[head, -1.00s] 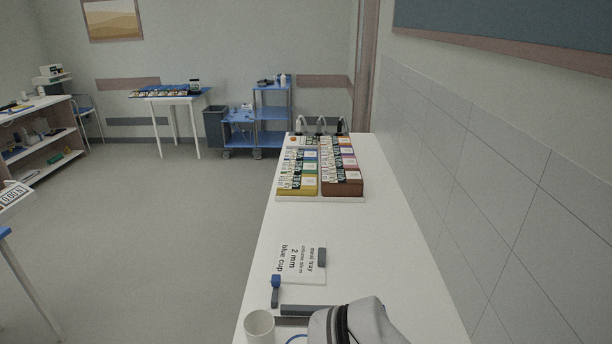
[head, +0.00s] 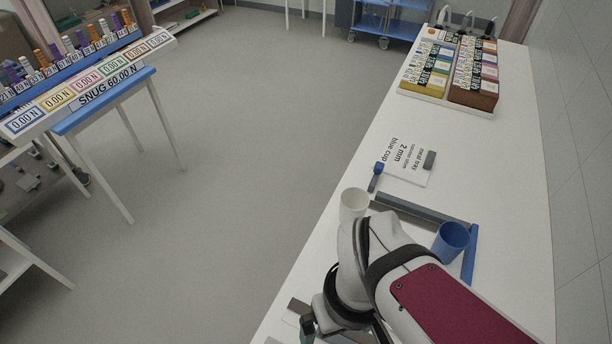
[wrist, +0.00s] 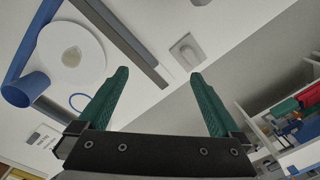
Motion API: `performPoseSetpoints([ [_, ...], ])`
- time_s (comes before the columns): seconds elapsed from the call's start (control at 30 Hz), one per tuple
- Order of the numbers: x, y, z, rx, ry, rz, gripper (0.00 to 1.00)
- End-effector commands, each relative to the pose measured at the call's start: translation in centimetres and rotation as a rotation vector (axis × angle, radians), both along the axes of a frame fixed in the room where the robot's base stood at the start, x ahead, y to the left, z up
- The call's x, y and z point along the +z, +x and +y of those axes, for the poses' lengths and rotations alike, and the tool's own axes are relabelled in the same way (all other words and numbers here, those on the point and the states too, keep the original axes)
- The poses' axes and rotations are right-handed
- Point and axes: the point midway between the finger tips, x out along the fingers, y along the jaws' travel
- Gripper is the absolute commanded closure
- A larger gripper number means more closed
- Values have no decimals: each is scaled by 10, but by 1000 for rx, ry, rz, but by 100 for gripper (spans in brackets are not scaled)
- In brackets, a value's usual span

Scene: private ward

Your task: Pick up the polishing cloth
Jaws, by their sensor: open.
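I cannot make out a polishing cloth for certain in either view. A small pale square with a grey pad on it (wrist: 187,50) lies on the white table near its edge, beyond my fingertips in the wrist view; I cannot tell what it is. My gripper (wrist: 158,74) has two green fingers spread wide with nothing between them. In the head view, my arm covers part of the table, and only a bit of a green finger shows near the bottom, by the table's front edge.
A white cup (head: 354,203), a blue cup (head: 451,241) and a grey bar (head: 425,209) crowd the table around my arm. A printed card (head: 408,160) lies beyond, before a rack of labelled boxes (head: 437,96). Another stand (head: 105,85) is at left, across open floor.

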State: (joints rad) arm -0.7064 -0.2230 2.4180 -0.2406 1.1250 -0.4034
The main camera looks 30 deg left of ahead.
Motion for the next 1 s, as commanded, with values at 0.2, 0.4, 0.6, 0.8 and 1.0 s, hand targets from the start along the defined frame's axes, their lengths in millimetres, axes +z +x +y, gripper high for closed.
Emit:
performPoseSetpoints([
  [0.2,-26,-42,82,737,-15,-47,0],
  [0.4,-59,-50,90,826,-18,-49,0],
  [0.6,-115,-50,89,819,-18,-48,0],
  [0.8,-143,-49,90,817,-16,-50,0],
  [1.0,-180,-48,91,818,-16,-52,0],
])
